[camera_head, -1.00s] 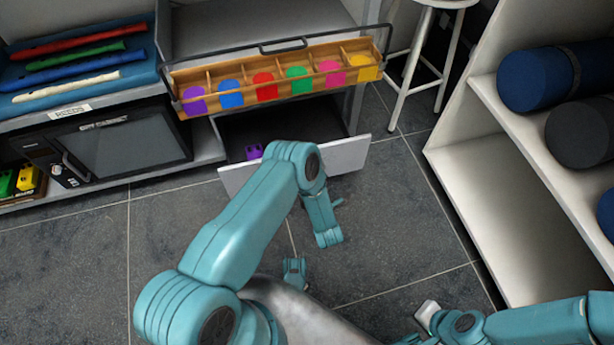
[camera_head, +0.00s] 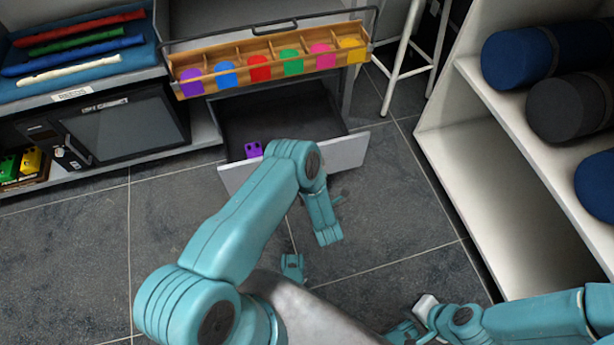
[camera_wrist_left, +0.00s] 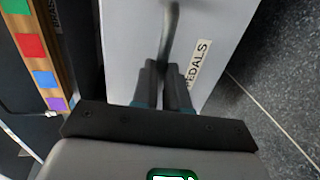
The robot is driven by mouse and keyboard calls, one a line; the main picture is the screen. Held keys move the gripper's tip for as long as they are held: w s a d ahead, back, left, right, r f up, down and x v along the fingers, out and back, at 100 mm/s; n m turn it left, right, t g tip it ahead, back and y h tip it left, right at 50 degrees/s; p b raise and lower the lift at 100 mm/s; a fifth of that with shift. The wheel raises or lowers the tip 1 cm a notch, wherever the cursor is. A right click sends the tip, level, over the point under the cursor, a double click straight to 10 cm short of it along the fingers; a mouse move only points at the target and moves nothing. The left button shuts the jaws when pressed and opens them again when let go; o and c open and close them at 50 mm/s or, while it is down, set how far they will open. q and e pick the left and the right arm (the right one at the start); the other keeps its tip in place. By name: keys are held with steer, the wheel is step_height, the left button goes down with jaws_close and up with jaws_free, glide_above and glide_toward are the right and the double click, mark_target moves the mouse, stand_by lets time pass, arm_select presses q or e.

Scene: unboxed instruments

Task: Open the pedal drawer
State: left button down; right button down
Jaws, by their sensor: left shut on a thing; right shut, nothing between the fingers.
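The pedal drawer (camera_head: 346,154) is pulled out of the low cabinet, with its white front standing clear and its dark inside showing. A purple pedal (camera_head: 253,149) lies inside near the front. In the left wrist view, the drawer front (camera_wrist_left: 125,45) carries a label reading PEDALS (camera_wrist_left: 198,62). My left gripper (camera_wrist_left: 166,72) is shut on the dark drawer handle (camera_wrist_left: 172,22). In the head view my left arm covers part of the drawer front and hides that grip. My right gripper (camera_head: 402,332) is shut and empty at the bottom, away from the drawer.
A wooden tray of coloured pieces (camera_head: 270,62) sits above the drawer. A dark-fronted oven-like box (camera_head: 130,130) stands left of it. A white stool (camera_head: 412,65) stands behind at right. A shelf (camera_head: 480,160) with rolled mats is at right. Grey floor lies between.

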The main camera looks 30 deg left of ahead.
arm_select(q)
steer(key=c, duration=1.1)
jaws_free()
steer(key=shift+w+a, duration=0.1)
steer(key=shift+c, duration=0.2)
arm_select(e)
steer(key=shift+w+a, duration=0.1)
